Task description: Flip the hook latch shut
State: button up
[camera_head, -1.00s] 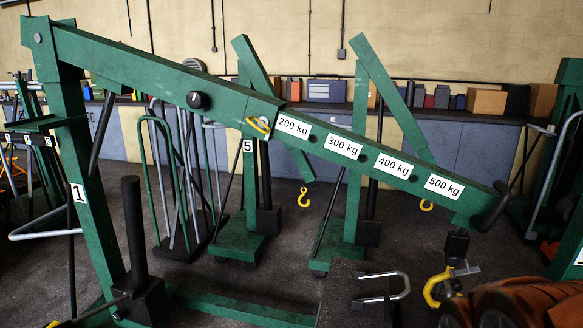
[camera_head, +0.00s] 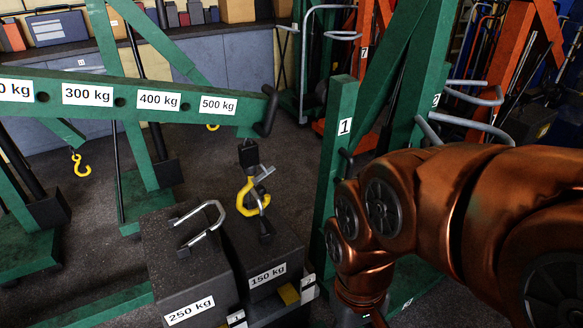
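The yellow hook (camera_head: 243,203) hangs from a black swivel block (camera_head: 249,154) under the end of the green crane boom (camera_head: 135,101). A small silver latch piece (camera_head: 265,174) sits at the upper right of the hook and slants up to the right. It looks tilted away from the hook's tip, but it is too small to be sure. My copper-coloured arm (camera_head: 440,190) comes in from the right and bends down to the bottom edge. My gripper is beyond the bottom edge and out of view, so its hold on anything is hidden.
A dark weight block marked 250 kg (camera_head: 190,285) with a silver handle (camera_head: 203,221) stands below left of the hook. A 150 kg block (camera_head: 262,285) stands under the hook. A green post marked 1 (camera_head: 342,150) rises between the hook and my arm. Other cranes stand behind.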

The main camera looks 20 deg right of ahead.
aim_at(267, 172)
jog(key=k, duration=1.25)
jog(key=u, duration=1.05)
jog(key=i, duration=1.9)
jog(key=z, duration=0.9)
